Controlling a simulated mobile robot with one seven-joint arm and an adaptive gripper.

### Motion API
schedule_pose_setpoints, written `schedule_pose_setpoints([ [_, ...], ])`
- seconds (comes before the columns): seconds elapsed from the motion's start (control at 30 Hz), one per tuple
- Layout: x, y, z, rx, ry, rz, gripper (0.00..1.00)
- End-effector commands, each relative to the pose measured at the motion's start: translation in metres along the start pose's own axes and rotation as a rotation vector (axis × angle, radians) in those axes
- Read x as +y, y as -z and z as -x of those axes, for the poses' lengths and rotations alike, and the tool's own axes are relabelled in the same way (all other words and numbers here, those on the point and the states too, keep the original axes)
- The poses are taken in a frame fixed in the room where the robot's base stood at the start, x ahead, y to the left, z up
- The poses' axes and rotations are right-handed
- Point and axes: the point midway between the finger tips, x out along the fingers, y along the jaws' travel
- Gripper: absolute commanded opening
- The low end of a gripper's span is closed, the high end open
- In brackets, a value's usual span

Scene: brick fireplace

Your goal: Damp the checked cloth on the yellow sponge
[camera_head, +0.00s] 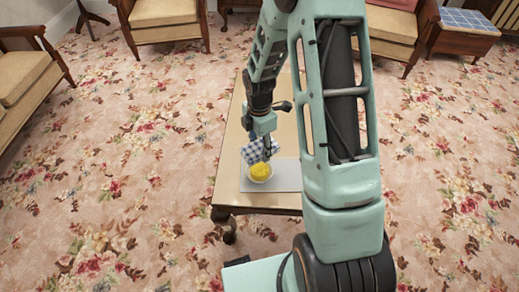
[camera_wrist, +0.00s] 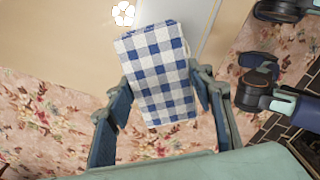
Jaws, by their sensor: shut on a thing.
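A blue-and-white checked cloth (camera_head: 252,152) is held by my gripper (camera_head: 266,146) above the front part of the low table. In the wrist view the folded cloth (camera_wrist: 158,70) lies between the two fingers, and my gripper (camera_wrist: 163,90) is shut on it. The yellow sponge (camera_head: 260,170) sits in a small pale bowl (camera_head: 258,185) just below the cloth and gripper in the head view. I cannot tell whether the cloth touches the sponge. The sponge is not visible in the wrist view.
The bowl stands on a grey mat (camera_head: 287,174) on the wooden table (camera_head: 229,168). A white flower-shaped item (camera_wrist: 123,13) lies near the cloth in the wrist view. My arm hides the table's right side. Armchairs (camera_head: 163,15) stand farther back on the floral carpet.

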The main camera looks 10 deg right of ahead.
Motion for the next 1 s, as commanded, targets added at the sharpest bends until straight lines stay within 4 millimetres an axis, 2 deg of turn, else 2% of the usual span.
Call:
schedule_pose_setpoints([
  [0.1,-0.004,0.003,-0.011,0.005,0.000,0.138,0.29],
  [0.27,-0.006,0.005,-0.019,0.007,-0.003,0.229,0.29],
  [0.47,-0.006,0.005,-0.028,0.007,-0.004,0.243,0.29],
  [1.0,-0.006,0.006,-0.078,0.007,-0.003,0.240,0.29],
])
